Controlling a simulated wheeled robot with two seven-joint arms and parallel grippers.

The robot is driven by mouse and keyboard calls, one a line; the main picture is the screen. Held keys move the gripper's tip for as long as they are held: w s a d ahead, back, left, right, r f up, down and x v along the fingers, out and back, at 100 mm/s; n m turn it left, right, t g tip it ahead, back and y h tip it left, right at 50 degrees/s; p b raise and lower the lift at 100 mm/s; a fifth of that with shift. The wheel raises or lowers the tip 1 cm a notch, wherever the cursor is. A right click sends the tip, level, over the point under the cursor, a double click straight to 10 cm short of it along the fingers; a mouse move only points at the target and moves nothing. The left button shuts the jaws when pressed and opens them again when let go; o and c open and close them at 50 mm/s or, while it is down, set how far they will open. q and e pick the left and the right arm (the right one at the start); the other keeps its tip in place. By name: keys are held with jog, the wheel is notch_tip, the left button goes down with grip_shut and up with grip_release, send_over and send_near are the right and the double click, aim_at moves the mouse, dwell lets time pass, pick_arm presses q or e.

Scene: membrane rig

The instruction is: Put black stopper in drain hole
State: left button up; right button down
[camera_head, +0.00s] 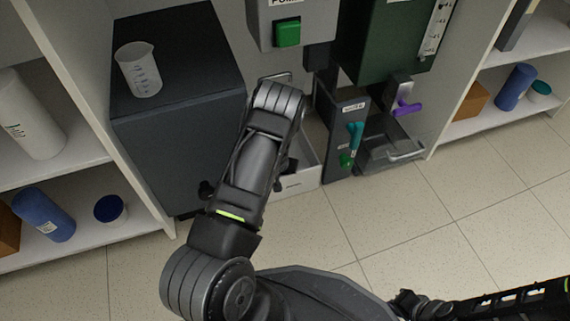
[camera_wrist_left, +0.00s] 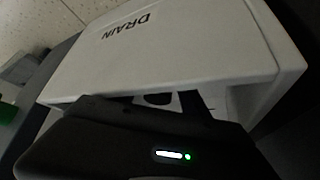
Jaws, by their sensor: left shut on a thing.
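My left arm reaches up from the bottom of the head view to the white drain box (camera_head: 297,183) under the rig. Its forearm and wrist cover the left gripper and much of the box there. In the left wrist view the box, marked DRAIN (camera_wrist_left: 135,25), fills the upper picture. My left gripper (camera_wrist_left: 157,102) is at its near side, with its two dark fingers apart. A small black shape, which looks like the stopper (camera_wrist_left: 157,98), shows between them. The drain hole itself is not clearly visible. My right gripper cannot be made out.
A dark cabinet (camera_head: 185,150) with a clear beaker (camera_head: 138,68) on top stands left of the arm. The front floor is open.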

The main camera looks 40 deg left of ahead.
pick_arm(q)
jog(key=shift+s+f, duration=0.15)
jog(key=shift+f, duration=0.15)
jog(key=o, duration=1.5)
jog(key=shift+f, duration=0.1)
jog(key=shift+c, duration=0.2)
notch_tip(320, 180, up, 10)
jog(key=p, duration=0.5)
jog(key=shift+f, duration=0.1)
jog(key=shift+r, duration=0.5)
